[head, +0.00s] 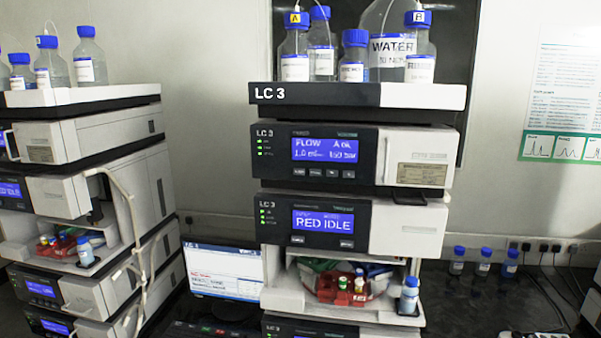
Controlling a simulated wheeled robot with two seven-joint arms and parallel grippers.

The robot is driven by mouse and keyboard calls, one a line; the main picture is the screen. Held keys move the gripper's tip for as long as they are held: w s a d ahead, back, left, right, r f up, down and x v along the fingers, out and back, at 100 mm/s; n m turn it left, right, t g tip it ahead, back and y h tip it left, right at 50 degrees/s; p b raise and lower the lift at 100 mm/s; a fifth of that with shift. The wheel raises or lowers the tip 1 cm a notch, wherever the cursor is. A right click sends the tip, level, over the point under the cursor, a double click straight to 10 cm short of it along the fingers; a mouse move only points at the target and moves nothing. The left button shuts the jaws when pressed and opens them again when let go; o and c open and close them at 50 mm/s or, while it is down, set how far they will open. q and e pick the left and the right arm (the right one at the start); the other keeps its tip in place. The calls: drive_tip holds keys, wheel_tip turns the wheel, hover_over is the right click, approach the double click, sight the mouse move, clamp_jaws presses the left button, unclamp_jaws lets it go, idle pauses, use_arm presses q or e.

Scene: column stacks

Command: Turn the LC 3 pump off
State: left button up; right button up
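The LC 3 stack stands in the middle of the head view. Its top tray (315,95), labelled LC 3, carries several blue-capped bottles. Below it is the pump module (275,168), a dark and white box. Its blue screen (325,149) reads FLOW and about 1.0, with a pressure that looks like 150 bar. Small green lights (259,146) are lit at its left. A row of small dark buttons (331,173) sits under the screen; their labels are too small to read. Neither of my grippers is in view.
Below the pump, another LC 3 module (380,222) shows RED IDLE, above an open bay with a red vial tray (335,291). A monitor (224,271) stands left of the stack. Another stack (80,130) is at the left. Blue-capped bottles (484,262) stand on the dark bench at right.

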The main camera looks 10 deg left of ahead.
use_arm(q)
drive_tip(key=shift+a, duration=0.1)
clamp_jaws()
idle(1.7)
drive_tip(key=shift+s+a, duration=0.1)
